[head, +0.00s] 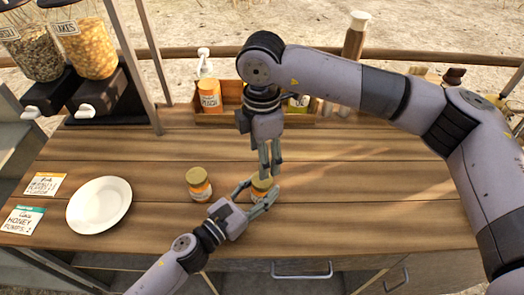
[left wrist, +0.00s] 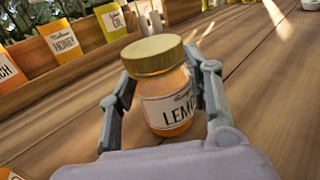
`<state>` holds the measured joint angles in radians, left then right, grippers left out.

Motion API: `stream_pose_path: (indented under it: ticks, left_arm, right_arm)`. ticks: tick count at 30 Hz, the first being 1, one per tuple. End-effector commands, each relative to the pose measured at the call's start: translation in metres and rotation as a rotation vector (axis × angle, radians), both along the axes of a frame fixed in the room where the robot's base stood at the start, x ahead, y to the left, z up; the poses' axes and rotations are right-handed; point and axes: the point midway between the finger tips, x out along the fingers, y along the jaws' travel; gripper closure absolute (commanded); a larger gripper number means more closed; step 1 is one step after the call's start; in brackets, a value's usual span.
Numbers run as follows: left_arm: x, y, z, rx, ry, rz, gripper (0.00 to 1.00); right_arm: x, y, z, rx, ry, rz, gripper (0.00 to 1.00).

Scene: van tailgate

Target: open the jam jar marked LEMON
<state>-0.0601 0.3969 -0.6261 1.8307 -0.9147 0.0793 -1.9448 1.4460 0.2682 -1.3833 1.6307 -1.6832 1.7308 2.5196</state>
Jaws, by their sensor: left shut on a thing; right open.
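The jam jar marked LEMON (left wrist: 170,95) stands on the wooden counter, with orange contents, a white label and its gold lid (left wrist: 152,54) on. In the head view the jar (head: 262,187) is partly hidden by my grippers. My left gripper (head: 256,196) is shut on the jar's body, one finger on each side, as the left wrist view (left wrist: 162,108) also shows. My right gripper (head: 270,172) is open and points down from above, its fingertips close to the lid. I cannot tell whether they touch it.
A second gold-lidded jar (head: 199,185) stands just left of my left gripper. A white plate (head: 99,205) and two cards lie further left. A wooden crate (head: 228,118) with bottles stands at the back, dispensers (head: 88,48) at the back left.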

Motion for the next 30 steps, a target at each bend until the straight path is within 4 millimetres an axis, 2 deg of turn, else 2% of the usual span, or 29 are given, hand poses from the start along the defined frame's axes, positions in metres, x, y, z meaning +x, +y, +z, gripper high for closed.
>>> stream_pose_path:
  ticks: [9,15,26,30]
  left_arm:
    - [0.0,0.0,-0.001,0.001,0.001,0.0,1.0]
    - [0.0,0.0,-0.001,0.001,0.001,0.0,1.0]
    - [0.0,0.0,-0.001,0.001,0.0,0.0,1.0]
    - [0.0,0.0,-0.001,0.001,0.0,0.0,1.0]
  right_arm:
    - [-0.001,-0.001,-0.047,-0.002,0.004,-0.003,0.42]
    - [0.0,-0.001,-0.07,-0.001,0.002,-0.002,0.42]
    - [0.0,-0.001,-0.077,-0.001,0.001,-0.002,0.42]
    - [0.0,0.0,-0.077,0.0,0.001,-0.001,0.49]
